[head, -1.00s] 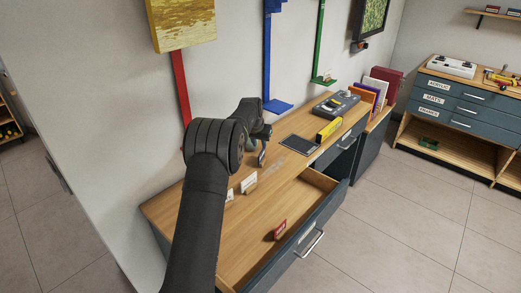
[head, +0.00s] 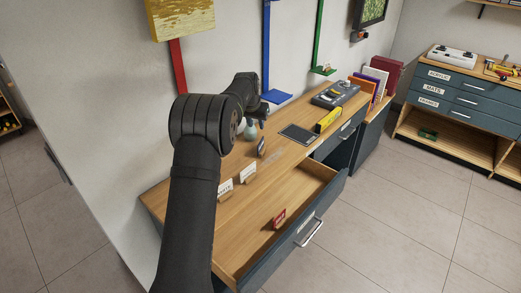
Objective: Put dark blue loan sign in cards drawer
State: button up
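A small dark blue sign (head: 261,146) stands upright on the wooden counter (head: 265,168), right of a grey-green vase (head: 251,131). My gripper (head: 262,114) is above and behind the sign, seemingly apart from it. Its fingers are small and partly hidden by my arm, so I cannot tell whether they are open. The near drawer (head: 320,213) is pulled well out, with a red sign (head: 279,218) inside. Another drawer (head: 347,132) farther along is also partly open. Their labels are too small to read, so I cannot tell which is the cards drawer.
Two white signs (head: 225,187) (head: 248,173) stand on the counter near my arm. A dark flat pad (head: 297,134), a yellow object (head: 328,119) and a grey device (head: 335,95) lie farther back. A wall stands behind the counter; open floor (head: 400,220) lies to the right.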

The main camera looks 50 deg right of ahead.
jog(key=v, duration=0.3)
send_near(261, 141)
jog(key=x, duration=0.4)
jog(key=shift+w+a+f, duration=0.15)
jog(key=shift+w+f, duration=0.1)
jog(key=shift+f, duration=0.2)
jog(key=shift+x, duration=2.75)
jog(key=shift+s, duration=0.15)
grip_shut()
